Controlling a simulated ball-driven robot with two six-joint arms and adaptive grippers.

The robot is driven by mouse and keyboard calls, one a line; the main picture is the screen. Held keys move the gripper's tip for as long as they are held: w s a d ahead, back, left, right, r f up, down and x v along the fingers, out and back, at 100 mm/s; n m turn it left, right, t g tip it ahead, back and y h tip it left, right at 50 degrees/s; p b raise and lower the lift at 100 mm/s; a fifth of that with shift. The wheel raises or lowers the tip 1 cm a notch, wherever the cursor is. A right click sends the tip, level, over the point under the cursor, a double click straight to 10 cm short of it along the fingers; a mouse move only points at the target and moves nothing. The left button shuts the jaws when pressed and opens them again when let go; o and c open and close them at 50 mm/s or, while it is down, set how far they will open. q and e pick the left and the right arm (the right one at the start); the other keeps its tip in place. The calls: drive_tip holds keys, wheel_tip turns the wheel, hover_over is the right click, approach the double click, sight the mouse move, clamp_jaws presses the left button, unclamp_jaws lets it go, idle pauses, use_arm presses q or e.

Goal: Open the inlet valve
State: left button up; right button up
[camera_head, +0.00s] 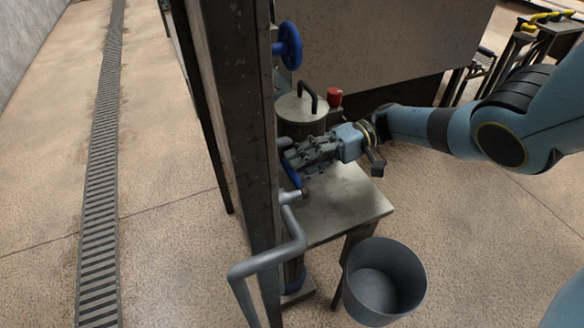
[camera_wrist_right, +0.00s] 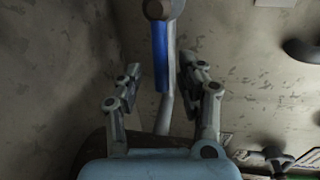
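A valve with a blue lever handle (camera_head: 291,174) sits on a grey pipe (camera_head: 291,222) beside the dark steel post. In the right wrist view the blue lever (camera_wrist_right: 160,55) hangs along the pipe between my finger pads. My right gripper (camera_head: 293,157) reaches in from the right above the steel table. Its fingers (camera_wrist_right: 163,74) stand apart on both sides of the lever, with gaps showing, so it is open. In the head view the gripper hides part of the lever. A blue handwheel (camera_head: 290,45) is higher on the post. My left gripper is out of view.
A steel table (camera_head: 345,205) lies under the gripper. A lidded metal pot (camera_head: 302,108) and a red knob (camera_head: 334,97) are close behind it. A grey bucket (camera_head: 384,281) stands in front. A floor drain (camera_head: 103,170) runs along the left; the floor there is clear.

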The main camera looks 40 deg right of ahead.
drive_tip(key=v, duration=0.5)
drive_tip(key=b+v, duration=0.3)
drive_tip(key=v, duration=0.6)
idle(0.6)
